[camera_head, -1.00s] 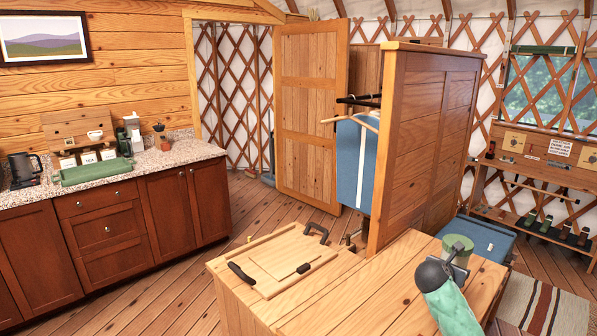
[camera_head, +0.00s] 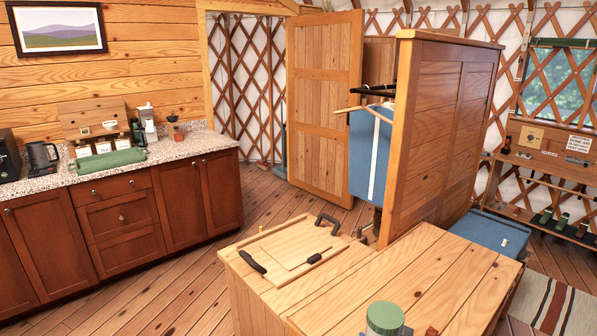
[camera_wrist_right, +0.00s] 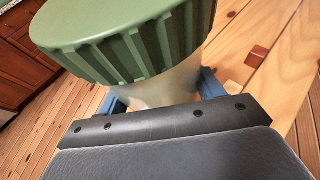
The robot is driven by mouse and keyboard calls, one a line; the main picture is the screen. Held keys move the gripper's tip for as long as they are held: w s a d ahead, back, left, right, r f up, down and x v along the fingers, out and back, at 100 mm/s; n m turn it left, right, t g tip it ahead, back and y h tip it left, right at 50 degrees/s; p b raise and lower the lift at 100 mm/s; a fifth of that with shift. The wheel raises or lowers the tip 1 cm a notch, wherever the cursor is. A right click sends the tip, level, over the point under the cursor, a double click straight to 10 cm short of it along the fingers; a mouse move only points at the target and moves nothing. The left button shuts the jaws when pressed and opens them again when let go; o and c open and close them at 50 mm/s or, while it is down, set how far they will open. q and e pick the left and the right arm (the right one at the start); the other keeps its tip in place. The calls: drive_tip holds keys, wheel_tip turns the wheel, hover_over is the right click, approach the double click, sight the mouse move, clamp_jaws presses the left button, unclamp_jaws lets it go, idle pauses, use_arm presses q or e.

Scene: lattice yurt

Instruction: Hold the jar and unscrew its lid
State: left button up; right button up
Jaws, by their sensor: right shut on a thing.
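The jar (camera_head: 384,333) with its ribbed green lid (camera_head: 385,317) shows at the bottom edge of the head view, its lower part cut off. In the right wrist view the green lid (camera_wrist_right: 125,40) fills the upper left, above the jar's pale body (camera_wrist_right: 160,93). My right gripper (camera_wrist_right: 163,96) is shut on the jar's body below the lid, with a blue finger on either side. The lid sits on the jar. I cannot tell whether the jar's base touches anything. My left gripper is not in view.
A wooden chest (camera_head: 440,270) has a broad bare top beside a hatch with dark handles (camera_head: 290,255). A tall wooden partition (camera_head: 440,130) rises behind it. A kitchen counter (camera_head: 180,152) stands at the left. Open floor (camera_head: 180,270) lies between.

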drive_tip(key=shift+s+d+f, duration=0.3)
drive_tip(key=shift+s+f, duration=0.1)
drive_tip(key=shift+f, duration=0.3)
drive_tip(key=shift+w+a, duration=0.1)
